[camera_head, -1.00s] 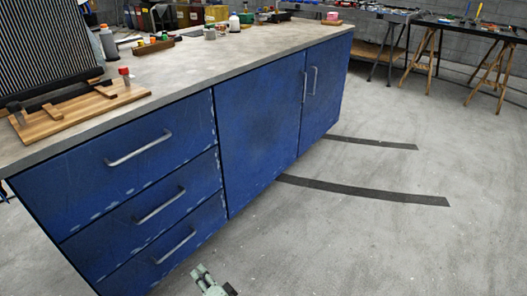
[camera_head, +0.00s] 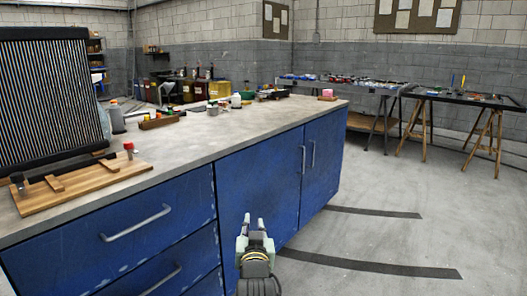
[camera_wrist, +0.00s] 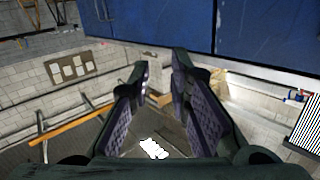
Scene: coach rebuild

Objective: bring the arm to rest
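My gripper (camera_head: 254,222) stands upright in front of the blue workbench (camera_head: 250,180) in the head view, its two fingers pointing up and apart. In the wrist view my gripper (camera_wrist: 160,85) is open, with a clear gap between its padded fingers and nothing held. The blue cabinet fronts (camera_wrist: 270,32) show upside down at the top of that view. No contact between my gripper and the bench is visible.
Small bottles and jars stand farther back. Trestle tables (camera_head: 465,98) stand at the right. The floor (camera_head: 390,235) right of the bench is clear.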

